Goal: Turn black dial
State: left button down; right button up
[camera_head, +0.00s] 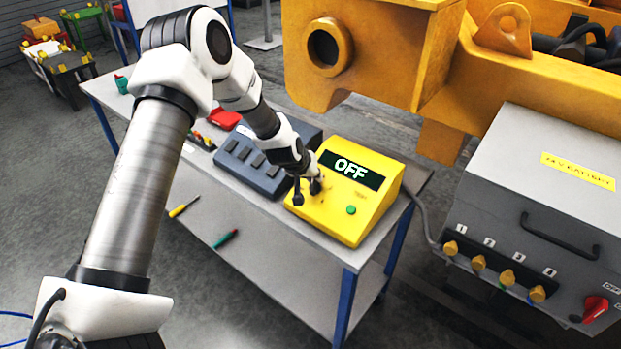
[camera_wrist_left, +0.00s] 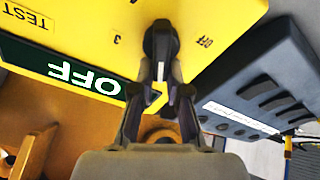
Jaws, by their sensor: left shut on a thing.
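A yellow control box (camera_head: 345,222) stands on the table, with a dark display (camera_head: 351,170) reading OFF and a green button (camera_head: 351,210). My left gripper (camera_head: 308,191) reaches down to the left part of its sloped face. In the left wrist view the gripper (camera_wrist_left: 161,88) is shut on the black dial (camera_wrist_left: 162,40). In the head view the dial is mostly hidden by the fingers. My right gripper is out of view.
A dark blue-grey box with several switches (camera_head: 252,165) stands left of the yellow box. A large yellow machine casting (camera_head: 380,50) overhangs behind. A grey cabinet (camera_head: 510,190) with knobs stands at right. Screwdrivers (camera_head: 183,207) lie on the lower shelf.

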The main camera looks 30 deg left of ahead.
pick_arm(q)
jog(key=m, duration=0.2)
jog(key=d+m+b, duration=0.1)
jog(key=m, duration=0.1)
jog(key=m+b, duration=0.1)
jog(key=shift+s+d+f+m+h, duration=0.15)
jog(key=shift+s+f+m+h, duration=0.05)
jog(key=shift+f+m+h, duration=0.2)
dwell(0.3)
jog(key=c, duration=1.2)
grip_release()
jog(key=shift+o, duration=0.2)
jog(key=shift+w+r, duration=0.1)
jog(key=shift+w, duration=0.05)
jog(key=shift+r, duration=0.15)
jog(key=shift+v, duration=3.6)
